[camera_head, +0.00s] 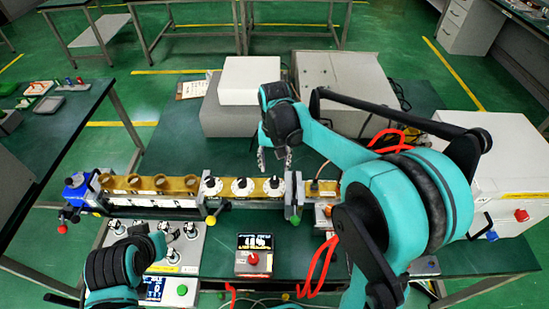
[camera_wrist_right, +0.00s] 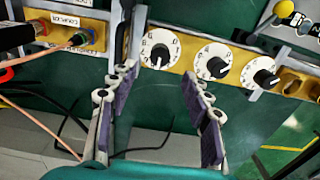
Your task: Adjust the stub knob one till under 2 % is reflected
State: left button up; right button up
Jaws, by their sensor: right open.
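Three round white dials with black knobs sit in a row on the brass waveguide (camera_head: 150,184): left (camera_head: 212,187), middle (camera_head: 242,187) and right (camera_head: 273,187). I cannot read which is stub one. My right gripper (camera_head: 275,160) is open and empty, just behind the right dial. In the right wrist view, the gripper (camera_wrist_right: 158,76) has that dial (camera_wrist_right: 160,50) just beyond and between its fingertips, apparently untouched. The small display (camera_head: 255,242) has large digits, too blurred to read surely. My left gripper (camera_head: 160,243) is over the control panel; its fingers are unclear.
The control panel (camera_head: 190,262) with several knobs and a green button lies at the front left. A grey metal box (camera_head: 343,85) and a white box (camera_head: 250,78) stand behind the waveguide. Orange cables (camera_head: 318,270) run near my right arm. A coupler (camera_wrist_right: 80,36) adjoins the dials.

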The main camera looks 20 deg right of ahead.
jog(key=shift+r, duration=1.35)
jog(key=s+d+f+n+t+b, duration=0.1)
jog(key=s+t, duration=0.6)
jog(key=s, duration=1)
jog(key=shift+d+f+n+b, duration=0.2)
jog(key=shift+d+n+b, duration=0.3)
jog(key=shift+d+n, duration=0.5)
jog(key=shift+w+a, duration=0.1)
